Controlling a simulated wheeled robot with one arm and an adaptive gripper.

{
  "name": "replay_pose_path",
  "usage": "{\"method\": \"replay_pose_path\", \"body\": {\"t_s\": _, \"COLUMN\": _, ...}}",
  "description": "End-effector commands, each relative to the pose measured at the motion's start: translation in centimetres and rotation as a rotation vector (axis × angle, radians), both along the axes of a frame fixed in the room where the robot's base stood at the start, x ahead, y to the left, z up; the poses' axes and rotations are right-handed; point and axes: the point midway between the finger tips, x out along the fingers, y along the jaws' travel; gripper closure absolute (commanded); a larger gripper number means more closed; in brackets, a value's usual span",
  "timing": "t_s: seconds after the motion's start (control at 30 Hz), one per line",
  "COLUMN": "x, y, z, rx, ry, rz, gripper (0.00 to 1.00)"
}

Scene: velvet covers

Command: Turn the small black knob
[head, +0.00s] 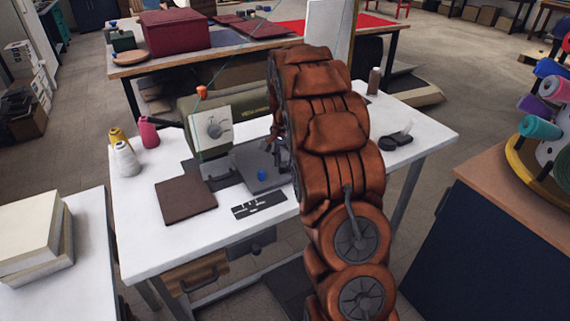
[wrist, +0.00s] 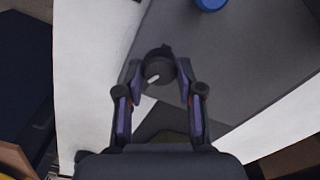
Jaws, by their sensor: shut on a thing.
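The small black knob (wrist: 158,66) with a white mark on it shows in the wrist view, at the edge of a dark grey plate (wrist: 240,60). My gripper (wrist: 160,76) has one fingertip on each side of the knob and is shut on it. In the head view my gripper (head: 277,140) is beside the right part of the olive-green sewing machine (head: 235,105), partly hidden by my arm. I cannot make out the knob clearly there.
The machine stands on a white table (head: 140,225) with a brown cloth (head: 186,198), thread cones (head: 126,160), a blue object (head: 261,175) and a black tool (head: 396,139). A wooden-topped cabinet (head: 510,210) stands right. The table's front left is clear.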

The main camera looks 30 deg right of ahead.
Motion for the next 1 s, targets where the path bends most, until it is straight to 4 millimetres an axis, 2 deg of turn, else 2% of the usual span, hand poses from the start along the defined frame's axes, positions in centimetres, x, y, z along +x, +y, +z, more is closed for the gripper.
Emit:
{"method": "replay_pose_path", "body": {"t_s": 0.5, "x": 0.10, "y": 0.06, "z": -0.01, "rx": 0.000, "ry": -0.001, "rz": 0.466, "gripper": 0.98}}
{"method": "replay_pose_path", "body": {"t_s": 0.73, "x": 0.07, "y": 0.04, "z": 0.04, "rx": -0.001, "ry": 0.000, "rz": 0.612, "gripper": 0.98}}
{"method": "replay_pose_path", "body": {"t_s": 1.0, "x": 0.09, "y": 0.07, "z": 0.07, "rx": 0.000, "ry": -0.001, "rz": 0.701, "gripper": 0.98}}
